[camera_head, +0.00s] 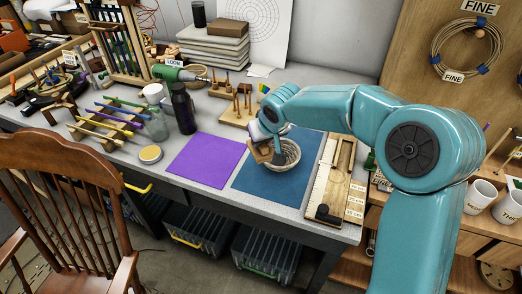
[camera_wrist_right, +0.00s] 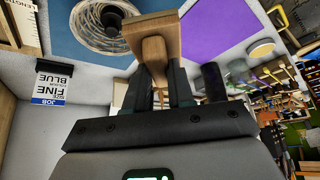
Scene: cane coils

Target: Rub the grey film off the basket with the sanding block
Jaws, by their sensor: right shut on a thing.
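The basket (camera_head: 287,158) is a small pale woven bowl on the blue mat (camera_head: 262,188); it also shows in the wrist view (camera_wrist_right: 88,32). My right gripper (camera_head: 273,152) comes down over the basket's left side. It is shut on the sanding block (camera_head: 259,154), a wooden block with a handle; the handle sits between my fingers in the wrist view (camera_wrist_right: 150,28). The block is by the basket's left rim; whether it touches is unclear. I cannot make out the grey film clearly. My left gripper is not in view.
A purple mat (camera_head: 204,160) lies left of the blue mat, mostly clear. A wooden board with a ruler (camera_head: 336,180) lies at the right. A peg stand (camera_head: 238,114) stands behind. A dark bottle (camera_head: 183,110) and a pencil rack (camera_head: 108,124) are at left.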

